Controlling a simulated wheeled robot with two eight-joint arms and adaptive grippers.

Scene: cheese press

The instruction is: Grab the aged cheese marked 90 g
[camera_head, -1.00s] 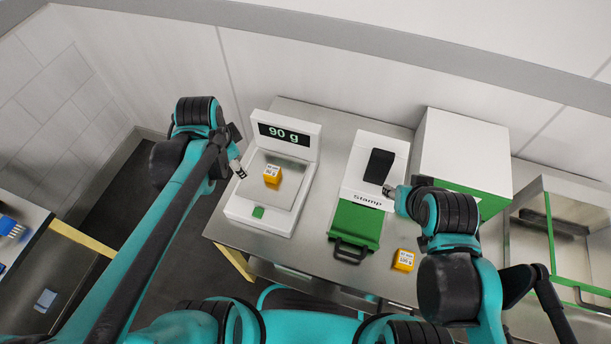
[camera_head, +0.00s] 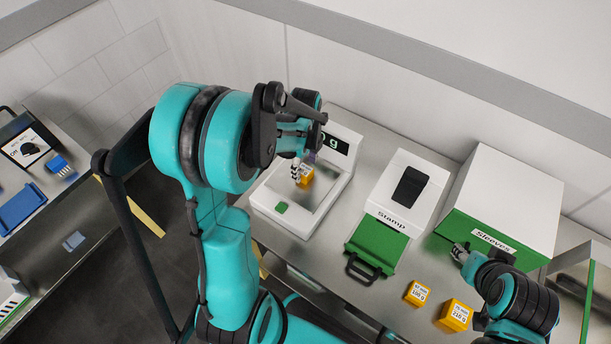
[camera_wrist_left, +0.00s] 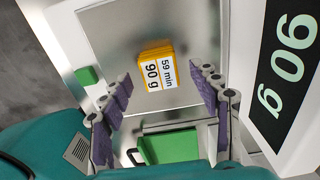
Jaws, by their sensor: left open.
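The aged cheese is an orange-yellow block (camera_head: 306,178) on the steel plate of the white scale (camera_head: 270,205). In the left wrist view the cheese (camera_wrist_left: 155,50) has a white label reading "59 min 90 g". The scale display (camera_wrist_left: 287,75) reads 90 g. My left gripper (camera_wrist_left: 161,75) is open, its two fingers spread to either side of the cheese's near end, with gaps to it. In the head view the left gripper (camera_head: 297,168) is at the cheese and partly hides it. My right gripper (camera_head: 460,252) is beside the Sleeves box; its jaws are too small to read.
Two other labelled cheese blocks (camera_head: 417,293) (camera_head: 454,315) lie at the table's front edge. The white and green Stamp device (camera_head: 408,190) stands right of the scale. The Sleeves box (camera_head: 505,205) is further right. A side table (camera_head: 60,180) is at left.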

